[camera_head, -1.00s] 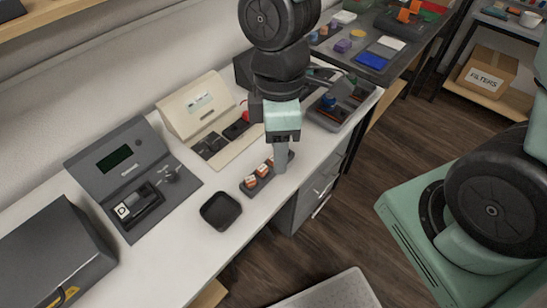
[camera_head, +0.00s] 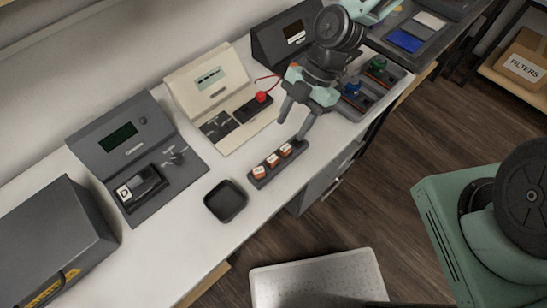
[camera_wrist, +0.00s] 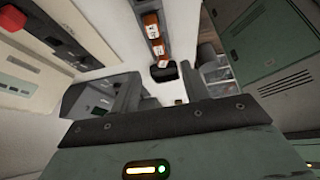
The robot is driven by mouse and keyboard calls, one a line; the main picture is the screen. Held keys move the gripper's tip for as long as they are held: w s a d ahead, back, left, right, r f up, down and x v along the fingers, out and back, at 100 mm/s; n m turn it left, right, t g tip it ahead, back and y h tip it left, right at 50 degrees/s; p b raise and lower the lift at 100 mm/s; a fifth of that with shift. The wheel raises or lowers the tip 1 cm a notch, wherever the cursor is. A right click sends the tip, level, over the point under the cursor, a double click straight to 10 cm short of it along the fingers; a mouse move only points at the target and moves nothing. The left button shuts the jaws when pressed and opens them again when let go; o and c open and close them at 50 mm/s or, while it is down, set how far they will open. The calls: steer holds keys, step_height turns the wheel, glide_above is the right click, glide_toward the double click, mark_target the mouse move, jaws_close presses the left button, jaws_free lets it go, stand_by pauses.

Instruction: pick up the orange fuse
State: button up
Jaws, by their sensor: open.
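Several orange fuses with white labels stand in a row in a dark holder (camera_head: 262,182) on the white bench. In the head view I make out a near-left fuse (camera_head: 259,172), a middle fuse (camera_head: 272,160) and a far-right fuse (camera_head: 286,150). The fuses also show in the wrist view (camera_wrist: 155,34), near the top centre. My gripper (camera_head: 291,132) is open and empty, its two fingers spread. It is at the far-right end of the row, with one fingertip close to the last fuse; I cannot tell whether they touch.
An empty black tray (camera_head: 226,202) sits left of the holder. A dark grey tester (camera_head: 122,137) and a cream tester (camera_head: 204,85) with a red knob (camera_head: 262,97) stand along the wall. A dark module tray (camera_head: 395,76) lies to the right. The bench's front edge is near the holder.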

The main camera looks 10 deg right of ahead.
mark_target(274, 158)
steer(key=x, duration=0.5)
steer(key=shift+f, duration=0.1)
steer(key=p+x, duration=0.1)
steer(key=x, duration=0.1)
steer(key=p+x, duration=0.1)
steer(key=x, duration=0.1)
steer(key=shift+s+a+f, duration=0.1)
steer(key=shift+a+f, duration=0.05)
steer(key=shift+a, duration=0.3)
steer(key=shift+a+f, duration=0.1)
steer(key=shift+f, duration=0.3)
jaws_close()
